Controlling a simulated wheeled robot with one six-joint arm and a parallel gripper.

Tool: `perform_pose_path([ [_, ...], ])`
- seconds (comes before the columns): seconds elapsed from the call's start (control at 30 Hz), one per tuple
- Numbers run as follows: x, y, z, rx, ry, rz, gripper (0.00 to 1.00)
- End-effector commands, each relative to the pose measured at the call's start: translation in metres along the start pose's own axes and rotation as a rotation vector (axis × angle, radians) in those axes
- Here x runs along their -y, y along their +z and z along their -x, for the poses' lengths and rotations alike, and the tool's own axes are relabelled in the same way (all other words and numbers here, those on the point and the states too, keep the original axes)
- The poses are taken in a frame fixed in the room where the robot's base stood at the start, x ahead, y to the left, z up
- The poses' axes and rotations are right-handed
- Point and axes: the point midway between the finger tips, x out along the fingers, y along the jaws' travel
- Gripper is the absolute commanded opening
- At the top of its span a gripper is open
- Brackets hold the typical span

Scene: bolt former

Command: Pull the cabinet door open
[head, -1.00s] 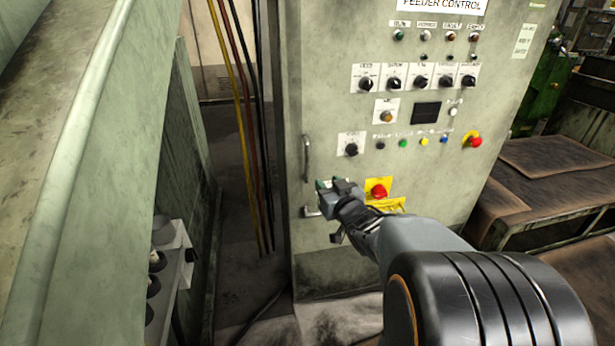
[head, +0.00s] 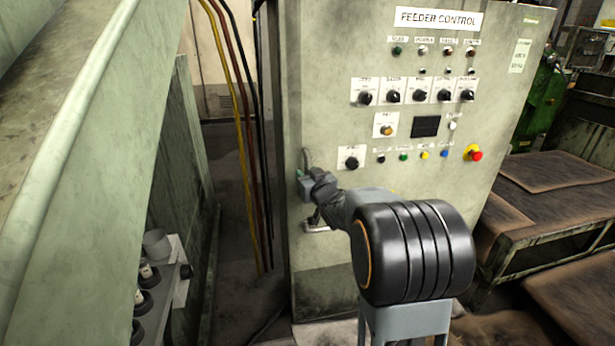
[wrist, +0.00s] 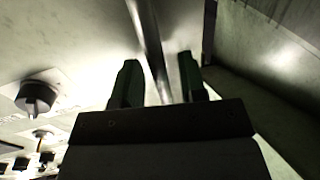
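The cabinet door (head: 330,75) is the grey-green front of the cabinet labelled "FEEDER CONTROL", and it looks shut. Its vertical bar handle (head: 304,158) is near the door's left edge; my gripper hides its lower part. In the wrist view the metal handle (wrist: 147,40) runs down between the two green fingers. My gripper (head: 303,182) is at the handle's lower part. In the wrist view my gripper (wrist: 157,82) is open, with a visible gap between each finger and the bar. A small lever latch (head: 316,227) sits just below my gripper.
Knobs, buttons and a red emergency stop (head: 475,155) are on the door. Yellow, red and black cables (head: 240,130) hang left of the cabinet. A green machine housing (head: 80,170) stands at the left. A brown-topped bench (head: 560,180) is at the right.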

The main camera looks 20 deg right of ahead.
Motion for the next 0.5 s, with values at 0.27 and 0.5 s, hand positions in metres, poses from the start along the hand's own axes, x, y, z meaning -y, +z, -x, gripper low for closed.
perform_pose_path([
  [0.27,0.0002,0.0004,-0.0051,0.001,0.000,0.000,0.38],
  [0.5,0.0002,0.0002,-0.0048,0.001,0.000,0.000,0.28],
])
